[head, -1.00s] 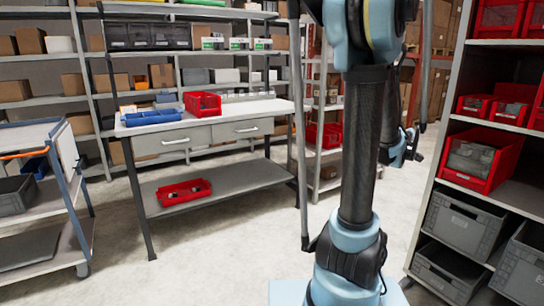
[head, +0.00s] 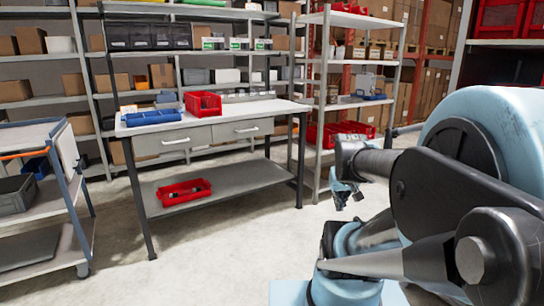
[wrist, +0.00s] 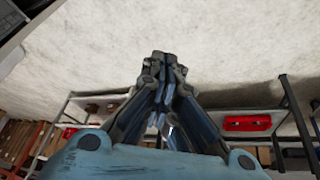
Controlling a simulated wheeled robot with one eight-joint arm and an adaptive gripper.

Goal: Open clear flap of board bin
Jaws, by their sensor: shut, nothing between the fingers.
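A row of dark tilt-front bins (head: 150,36) sits on the upper shelf above the workbench, in the back left of the head view. Their fronts look closed. I cannot make out which one is the board bin, nor a separate clear flap at this size. My gripper (head: 347,197) is low at the right of the head view, beyond the bench's right end and well away from the bins. It also shows in the wrist view (wrist: 165,68), with its fingers together and nothing between them, over pale floor. The bins do not show clearly in the wrist view.
A cart (head: 40,205) stands left. A shelf rack (head: 352,101) stands behind my gripper. The floor before the bench is clear.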

